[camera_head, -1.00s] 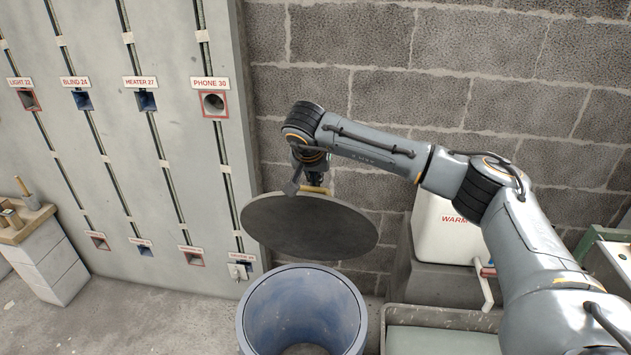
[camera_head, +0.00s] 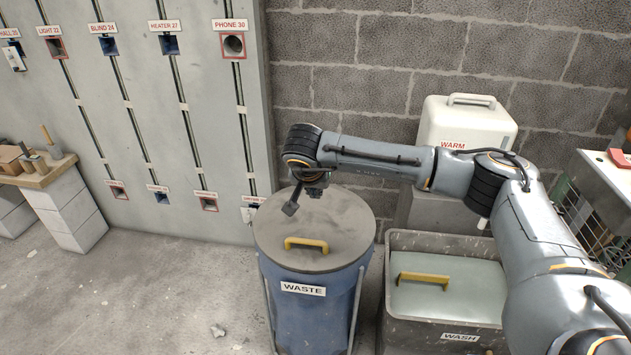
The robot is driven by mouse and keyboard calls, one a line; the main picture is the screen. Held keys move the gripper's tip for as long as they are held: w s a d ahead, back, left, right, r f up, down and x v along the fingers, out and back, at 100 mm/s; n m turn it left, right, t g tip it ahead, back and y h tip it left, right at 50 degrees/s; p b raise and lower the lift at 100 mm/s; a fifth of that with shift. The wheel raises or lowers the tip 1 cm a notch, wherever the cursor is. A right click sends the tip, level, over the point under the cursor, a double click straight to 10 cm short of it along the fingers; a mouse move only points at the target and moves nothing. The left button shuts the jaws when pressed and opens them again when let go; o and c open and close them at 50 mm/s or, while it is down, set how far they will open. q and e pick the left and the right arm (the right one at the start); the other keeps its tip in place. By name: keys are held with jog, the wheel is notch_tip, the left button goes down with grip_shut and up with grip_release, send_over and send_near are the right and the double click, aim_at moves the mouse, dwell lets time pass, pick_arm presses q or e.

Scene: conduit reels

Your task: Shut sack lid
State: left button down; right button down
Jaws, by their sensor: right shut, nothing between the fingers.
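The sack lid (camera_head: 335,222) is a round grey disc with a yellow handle (camera_head: 306,244). It lies flat on top of the blue sack (camera_head: 305,325), which carries a WASTE label, and covers its mouth. My right gripper (camera_head: 291,207) is over the back left part of the lid, behind the handle and apart from it. Its fingers look closed with nothing held. Whether the fingertips touch the lid is hard to tell. My left gripper is out of the picture.
A grey WASH tub (camera_head: 440,333) with a yellow-handled cover stands right of the sack. A white WARM container (camera_head: 466,124) is behind it. A wall panel with labelled sockets (camera_head: 233,44) is at the left. A block bench (camera_head: 65,195) stands far left.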

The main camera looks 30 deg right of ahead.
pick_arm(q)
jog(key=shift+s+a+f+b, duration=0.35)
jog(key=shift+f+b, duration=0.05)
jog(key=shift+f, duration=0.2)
pick_arm(e)
jog(key=shift+s+a+f, duration=0.2)
jog(key=shift+s+f, duration=0.05)
jog(key=shift+f, duration=0.3)
jog(key=shift+s+a+f, duration=0.15)
jog(key=shift+s+f, duration=0.1)
jog(key=shift+f, duration=0.3)
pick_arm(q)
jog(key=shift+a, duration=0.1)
